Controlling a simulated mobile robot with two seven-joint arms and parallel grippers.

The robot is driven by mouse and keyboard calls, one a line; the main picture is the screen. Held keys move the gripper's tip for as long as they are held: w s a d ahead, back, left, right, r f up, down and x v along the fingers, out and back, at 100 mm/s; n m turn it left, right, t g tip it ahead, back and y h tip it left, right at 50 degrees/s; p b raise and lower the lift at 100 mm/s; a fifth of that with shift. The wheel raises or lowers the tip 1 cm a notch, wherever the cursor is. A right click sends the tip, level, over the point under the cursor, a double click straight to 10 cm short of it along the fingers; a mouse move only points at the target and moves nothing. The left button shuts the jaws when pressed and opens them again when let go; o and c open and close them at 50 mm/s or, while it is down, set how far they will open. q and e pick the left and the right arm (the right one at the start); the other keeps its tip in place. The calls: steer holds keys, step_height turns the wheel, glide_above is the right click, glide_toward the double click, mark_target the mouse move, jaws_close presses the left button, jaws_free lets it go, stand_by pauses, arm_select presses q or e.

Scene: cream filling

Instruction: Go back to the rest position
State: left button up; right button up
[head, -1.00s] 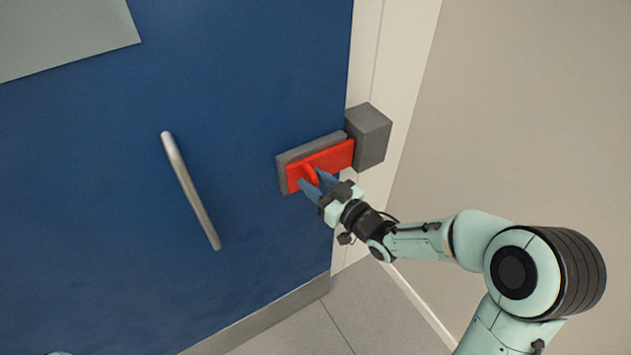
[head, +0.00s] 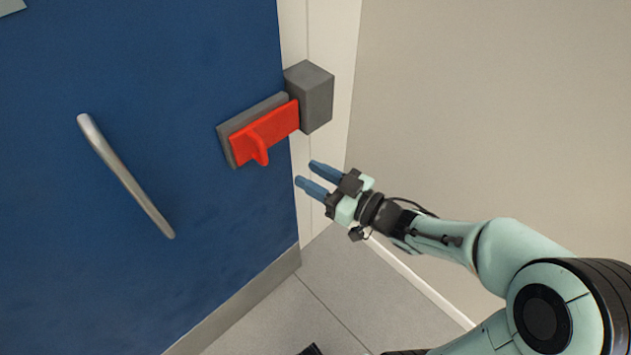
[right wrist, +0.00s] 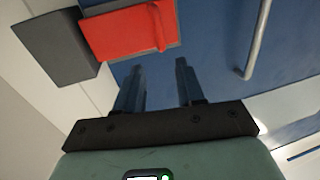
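My right gripper (head: 312,175) is open and empty, its two blue fingers apart, a little right of and below the red latch (head: 270,133) in the head view. It does not touch the latch. In the right wrist view the open fingers (right wrist: 156,82) point toward the door, with the red latch (right wrist: 125,32) beyond them. The latch lies on a grey plate on the blue door (head: 150,60), its right end at the grey block (head: 311,98) on the frame. My left gripper is not in view.
A silver door handle (head: 125,175) stands out left of the latch and also shows in the right wrist view (right wrist: 258,40). A beige wall (head: 480,110) is on the right. Grey floor (head: 290,315) is clear below the door.

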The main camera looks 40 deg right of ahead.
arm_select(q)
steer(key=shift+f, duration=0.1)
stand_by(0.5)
arm_select(e)
step_height(320, 180, down, 25)
steer(key=w+a+m+g+h+p, duration=0.2)
steer(key=m+g+h+p, duration=0.1)
steer(key=m+g, duration=0.35)
arm_select(q)
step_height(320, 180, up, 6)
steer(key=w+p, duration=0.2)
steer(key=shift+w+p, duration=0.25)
steer(key=shift+p, duration=0.05)
arm_select(e)
steer(key=s+a+f+g, duration=0.6)
steer(key=s+f, duration=0.3)
steer(key=s, duration=0.1)
steer(key=s+a+f+g+y, duration=0.1)
steer(key=s+a+f+g, duration=0.5)
steer(key=s, duration=0.4)
step_height(320, 180, down, 3)
steer(key=shift+a+r+m+y, duration=0.15)
steer(key=shift+a+m+y, duration=0.2)
steer(key=shift+a, duration=0.1)
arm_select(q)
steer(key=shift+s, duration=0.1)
arm_select(e)
steer(key=shift+w, duration=0.15)
